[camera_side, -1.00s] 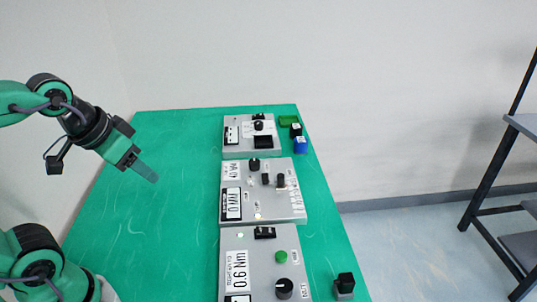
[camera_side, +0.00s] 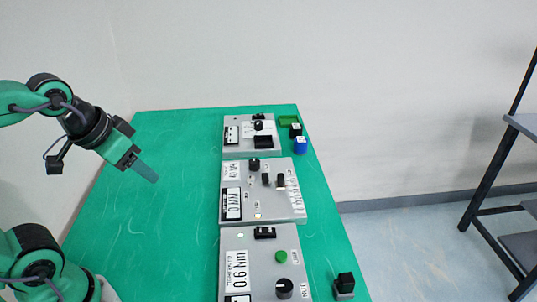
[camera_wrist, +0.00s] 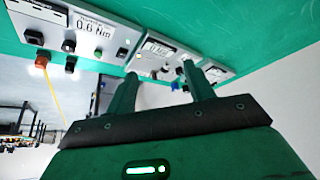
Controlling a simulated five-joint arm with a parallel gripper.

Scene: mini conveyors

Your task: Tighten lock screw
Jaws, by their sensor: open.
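Three grey control panels stand in a row on the green table: a front panel (camera_side: 245,275), a middle panel (camera_side: 245,205) and a back panel (camera_side: 232,150). The front panel has a black knob (camera_side: 284,288) and a green button (camera_side: 281,257). The middle one carries several small black knobs, and the back one has a black knob (camera_side: 258,125). I cannot tell which part is the lock screw. My gripper (camera_side: 148,174) is open and empty, above the table and left of the panels. In the wrist view my gripper (camera_wrist: 160,72) shows two separated fingers, with a panel labelled 0.6 Nm (camera_wrist: 97,28) beyond.
A black-topped block (camera_side: 345,284) stands near the front right edge. The left of the table (camera_side: 165,200) is clear. A shelf rack (camera_side: 490,170) stands far right.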

